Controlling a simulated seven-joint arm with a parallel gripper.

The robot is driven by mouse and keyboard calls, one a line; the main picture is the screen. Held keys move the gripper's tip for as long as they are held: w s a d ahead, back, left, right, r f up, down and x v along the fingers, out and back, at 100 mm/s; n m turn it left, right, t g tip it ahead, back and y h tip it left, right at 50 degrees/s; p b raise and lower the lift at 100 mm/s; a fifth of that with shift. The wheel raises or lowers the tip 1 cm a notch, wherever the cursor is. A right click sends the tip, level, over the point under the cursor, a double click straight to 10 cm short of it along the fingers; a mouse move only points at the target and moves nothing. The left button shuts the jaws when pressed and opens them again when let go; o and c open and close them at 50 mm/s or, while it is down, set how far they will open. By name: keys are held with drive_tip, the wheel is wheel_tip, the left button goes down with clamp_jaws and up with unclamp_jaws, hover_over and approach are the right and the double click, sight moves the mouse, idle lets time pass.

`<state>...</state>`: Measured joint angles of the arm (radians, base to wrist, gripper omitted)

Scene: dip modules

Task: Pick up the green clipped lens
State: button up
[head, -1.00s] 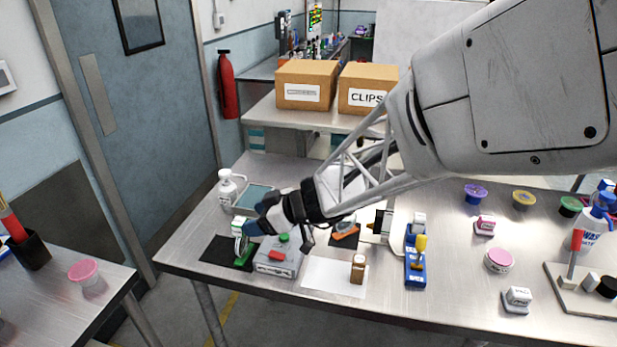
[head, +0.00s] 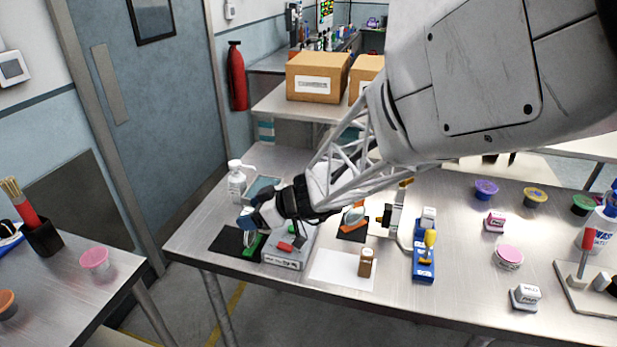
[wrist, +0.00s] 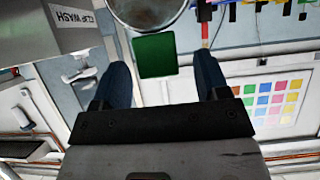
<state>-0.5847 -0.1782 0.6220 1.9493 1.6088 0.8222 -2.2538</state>
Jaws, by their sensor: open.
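The green clipped lens (head: 252,246) stands on a black mat (head: 228,241) at the table's left front. In the head view its green clip shows, and my gripper hides part of the lens. My gripper (head: 248,222) is beside and over it, with its fingers pointing left. In the wrist view the green clip (wrist: 155,55) lies between the two open fingers of my gripper (wrist: 160,65), with gaps on both sides. The round lens shows at the top edge. I cannot tell whether either finger touches it.
A grey box with red and green buttons (head: 283,258) stands close to the right of the mat. An orange clipped lens (head: 354,217) stands on another black mat. A white bottle (head: 236,183) and tray (head: 262,188) are behind. A white sheet (head: 335,272) holds a small brown bottle (head: 366,262).

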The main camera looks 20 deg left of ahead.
drive_tip(key=shift+x, duration=0.8)
drive_tip(key=c, duration=1.2)
